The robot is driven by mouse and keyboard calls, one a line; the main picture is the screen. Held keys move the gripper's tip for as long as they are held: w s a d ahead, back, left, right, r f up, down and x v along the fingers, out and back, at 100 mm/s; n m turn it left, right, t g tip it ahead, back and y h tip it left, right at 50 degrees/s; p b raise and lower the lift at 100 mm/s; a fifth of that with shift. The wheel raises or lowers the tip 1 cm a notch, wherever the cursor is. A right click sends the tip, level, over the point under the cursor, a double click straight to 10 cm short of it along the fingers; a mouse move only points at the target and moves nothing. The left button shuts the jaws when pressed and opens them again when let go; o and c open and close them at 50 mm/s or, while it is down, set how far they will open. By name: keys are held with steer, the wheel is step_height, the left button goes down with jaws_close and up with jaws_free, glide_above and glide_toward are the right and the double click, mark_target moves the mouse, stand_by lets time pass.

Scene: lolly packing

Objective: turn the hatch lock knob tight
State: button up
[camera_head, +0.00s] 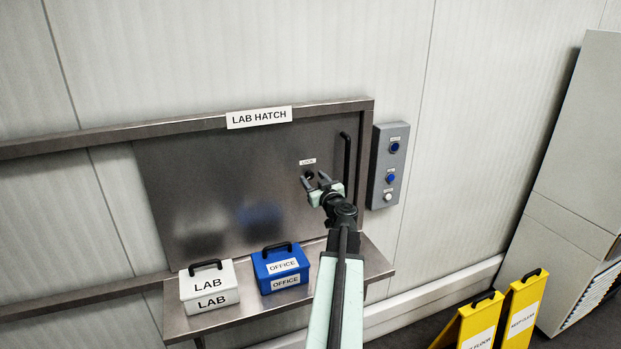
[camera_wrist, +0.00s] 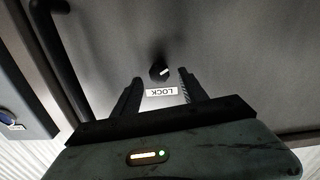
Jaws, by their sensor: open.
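The lock knob is a small black knob with a white mark, on the grey metal hatch (camera_head: 180,170) labelled LAB HATCH. In the wrist view the knob (camera_wrist: 159,71) sits beside a LOCK label, a little beyond the fingertips and between their lines. Its white mark is tilted slightly in that view. My gripper (camera_head: 317,181) is open in front of the hatch, close to the knob. In the wrist view both dark fingers of my gripper (camera_wrist: 159,76) are apart with nothing between them. In the head view the fingers partly cover the knob.
A black vertical handle (camera_head: 346,160) is right of the knob. A grey button panel (camera_head: 387,165) is on the wall beyond it. A white LAB box (camera_head: 209,288) and a blue OFFICE box (camera_head: 281,268) stand on the shelf below. Yellow floor signs (camera_head: 522,310) stand at lower right.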

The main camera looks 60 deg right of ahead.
mark_target(309, 175)
steer(key=shift+x, duration=1.15)
jaws_close()
steer(key=shift+a, duration=0.2)
